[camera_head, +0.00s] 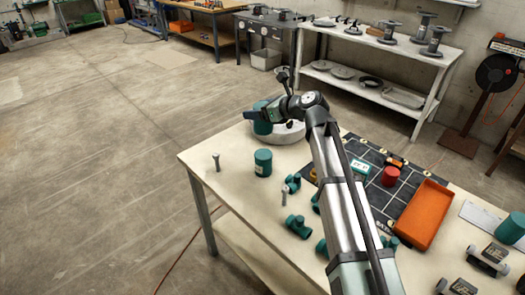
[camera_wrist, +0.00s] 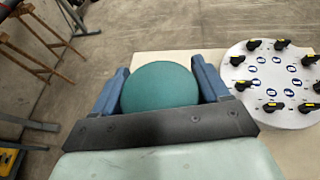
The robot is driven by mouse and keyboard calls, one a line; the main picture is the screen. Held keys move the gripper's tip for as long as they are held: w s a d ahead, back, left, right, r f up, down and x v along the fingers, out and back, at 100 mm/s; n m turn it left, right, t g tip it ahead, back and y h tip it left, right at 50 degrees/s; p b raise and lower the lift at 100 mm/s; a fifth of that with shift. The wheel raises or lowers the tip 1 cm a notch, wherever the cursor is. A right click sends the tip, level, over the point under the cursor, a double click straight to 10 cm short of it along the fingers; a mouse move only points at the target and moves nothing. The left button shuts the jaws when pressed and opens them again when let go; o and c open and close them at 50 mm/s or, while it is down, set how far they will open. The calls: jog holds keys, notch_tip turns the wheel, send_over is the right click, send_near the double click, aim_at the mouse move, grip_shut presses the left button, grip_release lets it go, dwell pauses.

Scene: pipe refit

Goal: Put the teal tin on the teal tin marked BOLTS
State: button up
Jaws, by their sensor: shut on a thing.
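My gripper (camera_head: 259,114) is shut on a teal tin (camera_head: 263,127) near the table's far left edge. The wrist view shows the tin's round teal top (camera_wrist: 160,86) between the two blue fingers. How high it is held is hard to tell. A second teal tin (camera_head: 263,163) stands upright on the table nearer the camera, with no marking visible. A teal tin with a white label (camera_head: 359,168) is on the dark mat, right of my arm; its lettering is too small to read. Another teal tin (camera_head: 511,228) is at the right edge of the view.
A white round turntable (camera_wrist: 270,118) with several black-handled pieces is right of the held tin.

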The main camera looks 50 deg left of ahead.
jog(key=shift+f, duration=4.95)
jog(key=o, duration=1.3)
jog(key=shift+f, duration=0.15)
jog(key=shift+r, duration=0.2)
jog(key=v, duration=1.2)
jog(key=shift+s+f, duration=0.1)
jog(key=shift+s, duration=0.1)
